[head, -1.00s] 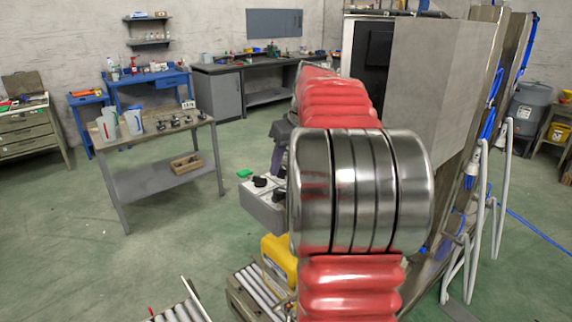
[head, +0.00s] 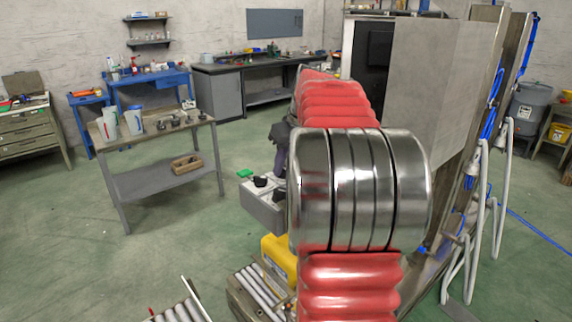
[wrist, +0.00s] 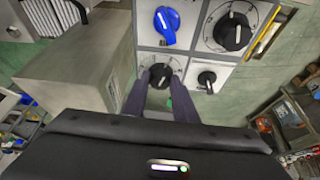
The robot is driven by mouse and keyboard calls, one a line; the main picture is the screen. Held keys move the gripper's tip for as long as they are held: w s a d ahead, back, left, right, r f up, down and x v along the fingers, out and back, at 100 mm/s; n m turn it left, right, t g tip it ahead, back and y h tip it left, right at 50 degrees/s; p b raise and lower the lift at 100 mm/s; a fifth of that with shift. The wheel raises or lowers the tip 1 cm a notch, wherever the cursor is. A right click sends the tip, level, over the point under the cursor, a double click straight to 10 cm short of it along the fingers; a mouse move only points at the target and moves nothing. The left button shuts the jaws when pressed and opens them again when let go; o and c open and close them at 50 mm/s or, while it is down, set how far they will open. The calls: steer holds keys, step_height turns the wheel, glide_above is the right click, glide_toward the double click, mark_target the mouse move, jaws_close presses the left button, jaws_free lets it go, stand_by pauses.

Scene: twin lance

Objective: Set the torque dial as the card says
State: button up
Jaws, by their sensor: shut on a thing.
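In the wrist view a pale panel (wrist: 192,57) carries a blue dial (wrist: 166,24), a large black dial (wrist: 233,32), a small black knob (wrist: 207,80) and a lower-left black dial (wrist: 160,72). My gripper (wrist: 158,86) has its dark purple fingers on either side of the lower-left dial and is shut on it. The finger tips cover part of that dial, and I cannot read its scale or any label. In the head view the panel sits on a grey box (head: 263,209), partly hidden by my arm. I see no readable card.
A green piece (head: 245,173) is at the box's far edge. A yellow case (head: 279,257) and rollers (head: 258,291) are below it. Open floor lies between.

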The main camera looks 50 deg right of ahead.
steer(key=shift+a+m+h, duration=0.1)
steer(key=shift+m+h, duration=0.2)
steer(key=shift+m, duration=0.4)
steer(key=o, duration=1)
steer(key=shift+o, duration=0.2)
steer(key=v, duration=1.3)
steer(key=shift+r, duration=0.3)
steer(key=shift+a, duration=0.1)
